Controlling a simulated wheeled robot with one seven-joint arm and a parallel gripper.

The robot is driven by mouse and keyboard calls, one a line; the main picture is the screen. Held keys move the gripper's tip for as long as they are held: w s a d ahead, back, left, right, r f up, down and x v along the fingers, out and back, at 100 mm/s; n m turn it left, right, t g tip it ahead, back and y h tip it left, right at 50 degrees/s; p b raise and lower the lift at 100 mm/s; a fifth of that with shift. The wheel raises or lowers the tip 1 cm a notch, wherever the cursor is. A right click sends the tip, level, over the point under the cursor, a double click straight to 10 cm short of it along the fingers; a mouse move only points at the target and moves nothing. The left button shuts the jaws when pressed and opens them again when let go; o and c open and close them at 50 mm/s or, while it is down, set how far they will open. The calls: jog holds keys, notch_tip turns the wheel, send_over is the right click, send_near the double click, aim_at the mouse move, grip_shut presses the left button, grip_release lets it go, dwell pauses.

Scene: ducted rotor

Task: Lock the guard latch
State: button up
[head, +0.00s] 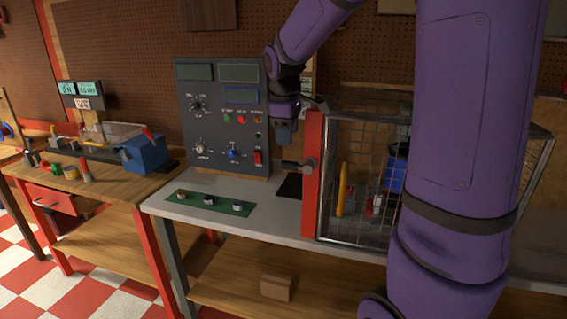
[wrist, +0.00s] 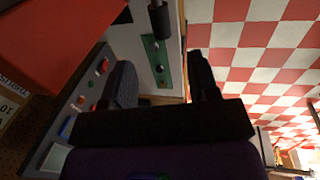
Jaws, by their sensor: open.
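The guard is a wire-mesh cage with a red upright post (head: 313,175) at its left edge, on the grey bench. A grey latch handle (head: 295,165) sticks out to the left from that post. My gripper (head: 286,138) hangs just above the handle and left of the post, apart from the handle. In the wrist view my gripper (wrist: 163,88) has its two dark fingers spread with nothing between them. The red post (wrist: 60,40) fills the upper left there, and a dark cylinder (wrist: 160,20), which looks like the latch handle, shows at the top, beyond the fingers.
A grey control panel (head: 222,120) with knobs and buttons stands behind and left of my gripper. A green strip (head: 210,203) with several small knobs lies on the bench front. The cage holds a yellow upright piece (head: 342,190) and a blue part. My purple arm hides the cage's right part.

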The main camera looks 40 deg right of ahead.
aim_at(289, 162)
jog(key=f, duration=0.3)
jog(key=d+f, duration=0.1)
jog(key=f, duration=0.2)
jog(key=w+f, duration=0.1)
jog(key=f, duration=0.2)
jog(key=shift+d+f, duration=0.25)
grip_shut()
